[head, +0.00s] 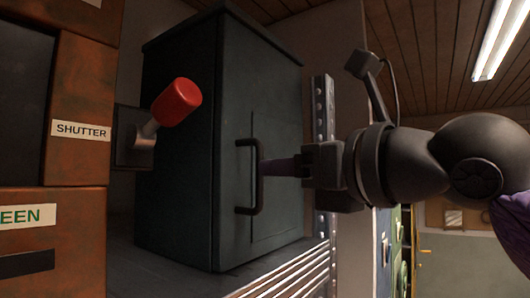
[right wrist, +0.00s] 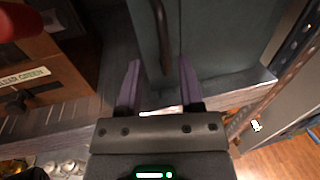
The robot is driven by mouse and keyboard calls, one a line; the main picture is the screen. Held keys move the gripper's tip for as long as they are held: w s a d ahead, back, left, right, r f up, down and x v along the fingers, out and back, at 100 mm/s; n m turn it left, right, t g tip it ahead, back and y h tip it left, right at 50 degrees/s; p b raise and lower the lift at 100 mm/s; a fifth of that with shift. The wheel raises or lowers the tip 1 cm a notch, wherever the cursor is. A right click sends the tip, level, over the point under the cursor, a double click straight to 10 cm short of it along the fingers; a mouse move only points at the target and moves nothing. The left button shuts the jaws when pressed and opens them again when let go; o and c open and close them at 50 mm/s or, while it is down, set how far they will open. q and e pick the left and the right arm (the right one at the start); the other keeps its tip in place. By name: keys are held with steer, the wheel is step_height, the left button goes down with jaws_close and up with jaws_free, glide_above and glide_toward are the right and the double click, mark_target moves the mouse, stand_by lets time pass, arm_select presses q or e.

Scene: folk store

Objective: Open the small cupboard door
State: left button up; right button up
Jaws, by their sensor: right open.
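The small cupboard (head: 190,130) is a dark grey-green metal box on a shelf, and its door (head: 280,110) looks shut. A black bar handle (head: 258,198) stands out from the door. My right gripper (head: 268,168) reaches in from the right with its purple fingers at the middle of the handle. In the right wrist view the two fingers (right wrist: 159,72) are apart, and the handle (right wrist: 163,35) runs down between their tips. The fingers are not closed on it. Whether either finger touches the bar cannot be told. My left gripper is not in view.
A red-knobbed lever (head: 176,102) juts out left of the cupboard. Brown panels labelled SHUTTER (head: 81,131) and GREEN stand at the far left. A perforated metal upright (head: 323,120) stands close to the door side, near my right gripper. Metal rails (head: 290,277) run below.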

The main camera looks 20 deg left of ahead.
mark_target(260, 201)
steer(key=p+x, duration=0.2)
steer(key=x, duration=0.3)
steer(key=shift+w+d+r, duration=0.1)
steer(key=shift+w, duration=0.15)
steer(key=shift+a, duration=0.2)
steer(key=shift+w, duration=0.1)
steer(key=c, duration=0.3)
jaws_close()
stand_by(0.4)
